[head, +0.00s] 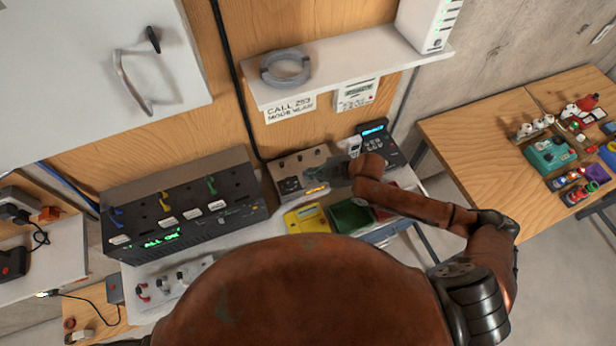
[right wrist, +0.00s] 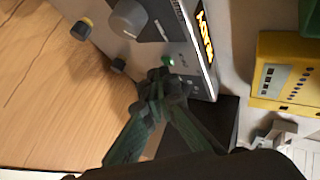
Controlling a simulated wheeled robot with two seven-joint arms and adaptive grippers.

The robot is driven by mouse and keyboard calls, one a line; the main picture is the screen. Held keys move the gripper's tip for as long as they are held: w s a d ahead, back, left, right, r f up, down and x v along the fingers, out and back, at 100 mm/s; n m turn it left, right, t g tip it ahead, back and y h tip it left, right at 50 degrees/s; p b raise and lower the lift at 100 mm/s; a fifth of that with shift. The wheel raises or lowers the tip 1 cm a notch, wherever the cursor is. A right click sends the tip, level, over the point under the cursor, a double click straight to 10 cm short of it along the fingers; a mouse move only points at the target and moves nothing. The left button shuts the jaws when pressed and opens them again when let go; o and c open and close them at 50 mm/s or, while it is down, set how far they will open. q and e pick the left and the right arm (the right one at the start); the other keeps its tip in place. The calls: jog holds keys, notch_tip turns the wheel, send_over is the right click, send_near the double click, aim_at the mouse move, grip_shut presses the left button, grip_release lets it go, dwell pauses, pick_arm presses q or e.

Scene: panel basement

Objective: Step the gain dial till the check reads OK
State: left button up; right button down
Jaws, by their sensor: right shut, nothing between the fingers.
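The grey panel box with an amber display (head: 316,190) stands on the bench in the head view. In the right wrist view its large round grey dial (right wrist: 128,18) is at the top. Its lit amber display (right wrist: 204,36) is to the right of the dial; I cannot read the word surely. A small green button or light (right wrist: 168,60) sits on the panel face. My right gripper (right wrist: 162,78) is shut and empty, its fingertips close to the green spot; I cannot tell whether they touch. It partly covers the box in the head view (head: 338,174). My left gripper is out of view.
A black unit with coloured levers and green text "ALL ON" (head: 160,240) stands left of the box. A yellow meter (head: 306,218) and a green tray (head: 352,216) lie in front. A dark keypad device (head: 375,140) stands at right. A shelf (head: 350,65) hangs above.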

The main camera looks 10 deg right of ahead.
jog(key=shift+f, duration=0.4)
dwell(0.3)
jog(key=shift+r+p, duration=0.8)
jog(key=shift+r, duration=0.05)
notch_tip(320, 180, up, 5)
jog(key=p, duration=0.5)
dwell(0.3)
dwell(0.6)
